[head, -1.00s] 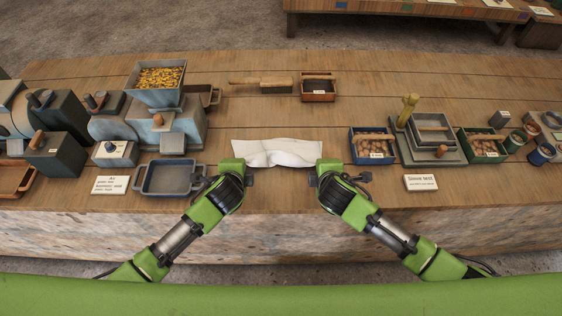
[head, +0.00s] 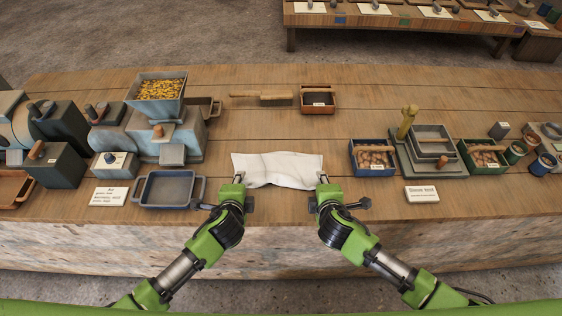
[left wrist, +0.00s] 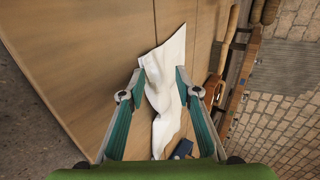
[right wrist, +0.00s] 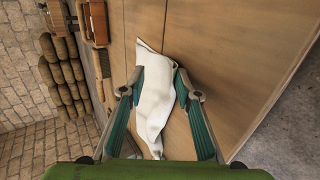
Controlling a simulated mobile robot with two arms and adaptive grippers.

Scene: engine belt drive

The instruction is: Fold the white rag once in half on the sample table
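The white rag (head: 278,167) lies spread and slightly wrinkled on the wooden sample table (head: 275,125), near its front edge. My left gripper (head: 238,180) is at the rag's near left corner. My right gripper (head: 322,179) is at the near right corner. In the left wrist view the fingers (left wrist: 161,76) stand apart, with the rag (left wrist: 165,95) showing between and beyond them. In the right wrist view the fingers (right wrist: 158,76) also stand apart, with the rag (right wrist: 155,100) between and beyond them. I cannot tell whether any fingertip touches the cloth.
A blue-grey tray (head: 167,188) and a small sign (head: 110,196) are left of the rag. A blue box (head: 372,157) and another sign (head: 422,194) are to the right. A brush (head: 262,97) and a small brown box (head: 318,98) lie behind. The table between is clear.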

